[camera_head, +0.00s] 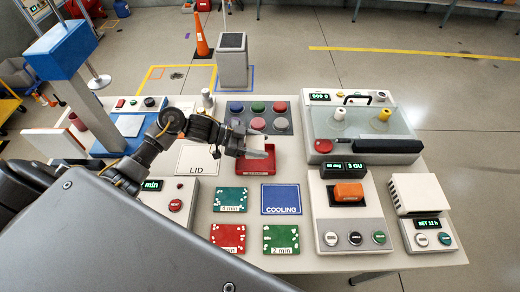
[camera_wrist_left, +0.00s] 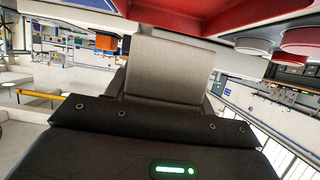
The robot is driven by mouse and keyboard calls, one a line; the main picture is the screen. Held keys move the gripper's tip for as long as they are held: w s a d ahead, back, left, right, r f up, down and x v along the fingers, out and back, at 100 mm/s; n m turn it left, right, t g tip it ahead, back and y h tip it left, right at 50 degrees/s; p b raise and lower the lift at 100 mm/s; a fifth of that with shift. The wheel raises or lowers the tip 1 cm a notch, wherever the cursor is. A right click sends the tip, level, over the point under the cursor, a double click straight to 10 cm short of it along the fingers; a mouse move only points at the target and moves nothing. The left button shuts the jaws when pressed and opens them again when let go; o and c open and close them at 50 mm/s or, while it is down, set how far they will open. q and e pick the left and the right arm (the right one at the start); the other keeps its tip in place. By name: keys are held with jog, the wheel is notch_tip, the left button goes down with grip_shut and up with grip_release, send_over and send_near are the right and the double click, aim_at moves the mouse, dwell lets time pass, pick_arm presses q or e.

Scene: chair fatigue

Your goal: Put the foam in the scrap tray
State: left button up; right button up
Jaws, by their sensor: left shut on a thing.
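The red scrap tray (camera_head: 256,172) sits on the table near the middle in the head view. My left gripper (camera_head: 262,146) reaches in from the left and is over the tray's back part. It is shut on a small pale block (camera_head: 256,142), which appears to be the foam. The fingers hide part of the block, and I cannot tell whether it touches the tray. In the left wrist view a grey finger (camera_wrist_left: 170,70) fills the middle, with a red surface close above it. My right gripper is not in view.
Behind the tray is a grey panel with several coloured round pads (camera_head: 279,124). Around the front lie a LID card (camera_head: 197,158), a blue COOLING card (camera_head: 281,199), and green and red minute cards. A device with an orange block (camera_head: 348,192) stands at the right.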

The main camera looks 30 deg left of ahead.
pick_arm(q)
jog(key=shift+d+f, duration=0.1)
jog(key=shift+d, duration=0.05)
notch_tip(320, 180, down, 3)
jog(key=shift+d+p, duration=0.1)
jog(key=shift+p, duration=0.5)
jog(key=shift+f, duration=0.25)
